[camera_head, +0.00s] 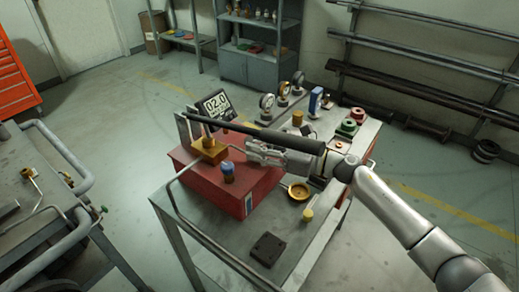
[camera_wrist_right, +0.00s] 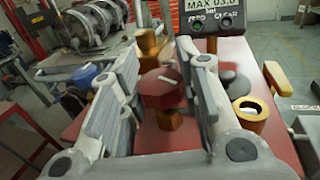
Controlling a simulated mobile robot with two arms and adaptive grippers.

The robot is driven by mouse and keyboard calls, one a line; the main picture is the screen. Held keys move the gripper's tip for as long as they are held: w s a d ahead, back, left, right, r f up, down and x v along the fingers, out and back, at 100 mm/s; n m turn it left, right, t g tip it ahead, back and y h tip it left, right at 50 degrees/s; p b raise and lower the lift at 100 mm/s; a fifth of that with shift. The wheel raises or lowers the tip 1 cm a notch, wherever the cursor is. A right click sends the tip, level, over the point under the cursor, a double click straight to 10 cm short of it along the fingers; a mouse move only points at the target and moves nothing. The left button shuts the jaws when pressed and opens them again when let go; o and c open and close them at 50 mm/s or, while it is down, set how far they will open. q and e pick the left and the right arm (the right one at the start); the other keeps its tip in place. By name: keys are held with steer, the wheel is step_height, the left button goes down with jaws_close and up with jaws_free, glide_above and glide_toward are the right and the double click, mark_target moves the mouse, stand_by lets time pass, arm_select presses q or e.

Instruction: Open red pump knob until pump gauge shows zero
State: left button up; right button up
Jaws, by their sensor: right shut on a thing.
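The red pump box (camera_head: 195,160) stands on the metal workbench (camera_head: 218,225). Its dark display gauge (camera_head: 216,102) reads 02.0 in the head view; in the wrist view the cropped display (camera_wrist_right: 212,5) shows MAX 03.0. The red hexagonal knob (camera_wrist_right: 160,90) sits on a brass stem between the fingers of my right gripper (camera_wrist_right: 158,62). My right gripper (camera_head: 250,150) is shut on this knob and hides it in the head view. A blue knob (camera_head: 228,167) stands beside it on the box front. My left gripper is not in view.
Several small gauges (camera_head: 267,103) and green and red fittings (camera_head: 347,128) stand at the back right of the bench. A brass ring (camera_head: 298,190) and a dark block (camera_head: 267,249) lie in front. A cart with tube handles (camera_head: 60,150) stands at left.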

steer(key=o, duration=1)
steer(key=shift+d, duration=0.1)
steer(key=v, duration=1.1)
steer(key=shift+s+d, duration=0.15)
steer(key=shift+d, duration=0.25)
